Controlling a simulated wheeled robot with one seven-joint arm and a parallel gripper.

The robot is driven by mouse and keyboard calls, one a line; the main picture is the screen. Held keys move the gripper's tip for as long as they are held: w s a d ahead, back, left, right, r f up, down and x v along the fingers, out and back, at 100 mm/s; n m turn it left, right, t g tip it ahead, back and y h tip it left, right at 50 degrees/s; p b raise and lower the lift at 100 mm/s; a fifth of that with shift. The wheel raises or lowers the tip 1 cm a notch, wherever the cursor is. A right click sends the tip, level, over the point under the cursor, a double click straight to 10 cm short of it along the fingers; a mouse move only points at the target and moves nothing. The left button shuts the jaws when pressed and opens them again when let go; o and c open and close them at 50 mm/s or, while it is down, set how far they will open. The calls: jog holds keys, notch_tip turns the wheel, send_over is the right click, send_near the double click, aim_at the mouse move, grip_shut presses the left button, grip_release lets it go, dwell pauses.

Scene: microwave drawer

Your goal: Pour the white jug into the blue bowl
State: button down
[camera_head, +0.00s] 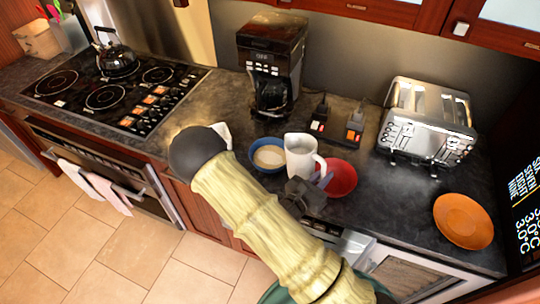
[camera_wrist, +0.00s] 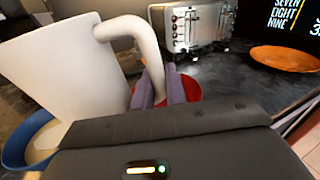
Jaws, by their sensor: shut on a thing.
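The white jug (camera_head: 299,157) looks close to upright in the head view, just right of the blue bowl (camera_head: 254,162). My gripper (camera_head: 314,184) is shut on the jug's handle, on the side away from the bowl. In the wrist view the jug (camera_wrist: 62,75) fills the left side, and my fingers (camera_wrist: 165,88) close around the lower part of the handle. The bowl (camera_wrist: 14,148) shows partly behind the jug, with pale contents inside. The jug's base and whether it touches the counter are hidden.
A red plate (camera_head: 346,181) lies right of the jug, partly behind my gripper. A coffee maker (camera_head: 272,65), two small dark items with red and orange parts, and a toaster (camera_head: 428,122) stand behind. An orange plate (camera_head: 463,221) lies right. The stove (camera_head: 118,88) is left.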

aim_at(324, 170)
jog(key=shift+r+p, duration=1.75)
jog(key=shift+r, duration=0.4)
jog(key=shift+f, duration=0.15)
